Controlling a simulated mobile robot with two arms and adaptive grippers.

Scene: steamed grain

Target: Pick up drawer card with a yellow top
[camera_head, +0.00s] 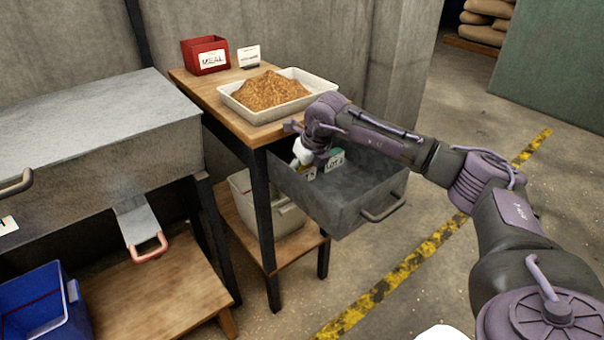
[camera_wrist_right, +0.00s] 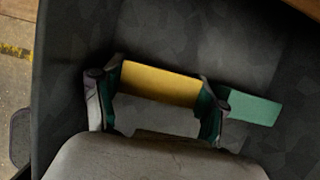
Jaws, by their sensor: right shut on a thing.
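The card with a yellow top (camera_wrist_right: 160,84) stands inside the open grey drawer (camera_head: 345,208). In the right wrist view it lies between the two fingers of my right gripper (camera_wrist_right: 157,104), which is shut on it. In the head view my right gripper (camera_head: 301,155) reaches down into the drawer and hides most of this card. A card with a green top (camera_wrist_right: 252,107) stands right beside it, outside the fingers. In the head view this green card reads "LOT A" (camera_head: 335,162). My left gripper is not in view.
Above the drawer, a wooden tabletop (camera_head: 190,84) holds a white tray (camera_head: 318,84) of brown grain, a red MEAL box (camera_head: 205,55) and a small white sign (camera_head: 249,56). A pale bin (camera_head: 278,220) stands on the shelf below. Open floor lies to the right.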

